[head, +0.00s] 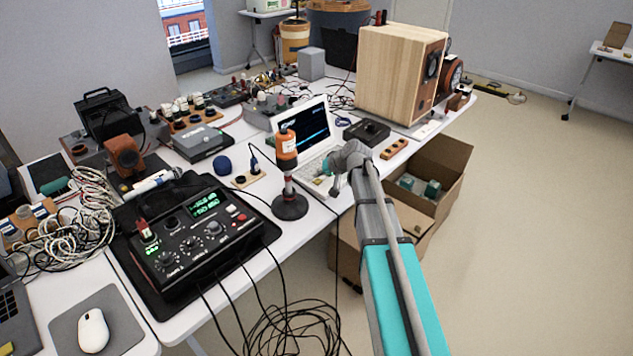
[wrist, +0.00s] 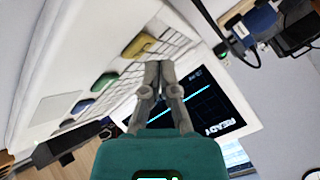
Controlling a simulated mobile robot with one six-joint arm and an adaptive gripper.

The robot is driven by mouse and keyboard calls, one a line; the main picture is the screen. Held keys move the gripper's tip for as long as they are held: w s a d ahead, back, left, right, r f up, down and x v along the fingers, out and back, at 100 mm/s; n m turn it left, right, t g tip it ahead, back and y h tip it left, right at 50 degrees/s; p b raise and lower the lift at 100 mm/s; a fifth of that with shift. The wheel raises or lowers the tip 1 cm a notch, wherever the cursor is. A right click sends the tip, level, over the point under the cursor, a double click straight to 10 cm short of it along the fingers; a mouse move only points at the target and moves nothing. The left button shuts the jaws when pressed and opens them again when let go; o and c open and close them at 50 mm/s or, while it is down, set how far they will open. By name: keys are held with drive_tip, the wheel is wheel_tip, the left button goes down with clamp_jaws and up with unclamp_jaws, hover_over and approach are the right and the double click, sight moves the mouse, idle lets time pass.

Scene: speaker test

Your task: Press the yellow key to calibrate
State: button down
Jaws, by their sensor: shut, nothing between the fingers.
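The yellow key (wrist: 138,45) is a large raised key beside the keyboard of the white laptop (wrist: 112,18), in the upper middle of the wrist view. A green key (wrist: 104,82) and a blue key (wrist: 82,106) lie in line with it. My gripper (wrist: 159,68) is shut and empty. Its tips appear just right of and below the yellow key in the wrist view, apart from it in the picture; their height above the laptop is unclear. The laptop screen (wrist: 205,102) reads READY. In the head view the laptop screen (head: 304,124) stands behind my gripper.
An orange-topped post on a black round base (head: 290,206) stands left of my arm. A black control box (head: 195,238) is farther left. A wooden speaker (head: 395,75) stands behind right. Cardboard boxes (head: 445,165) and loose cables (head: 290,330) are below the table edge.

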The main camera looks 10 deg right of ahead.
sight(318, 181)
drive_tip(key=shift+f, duration=0.2)
idle(0.7)
drive_tip(key=shift+f+b, duration=0.25)
drive_tip(key=shift+b, duration=0.2)
drive_tip(key=shift+f+b, duration=0.45)
idle(0.9)
drive_tip(key=shift+r, duration=0.2)
drive_tip(key=shift+r+p, duration=0.75)
drive_tip(key=shift+p, duration=0.2)
drive_tip(key=shift+r+p, duration=2.5)
drive_tip(key=shift+w, duration=0.1)
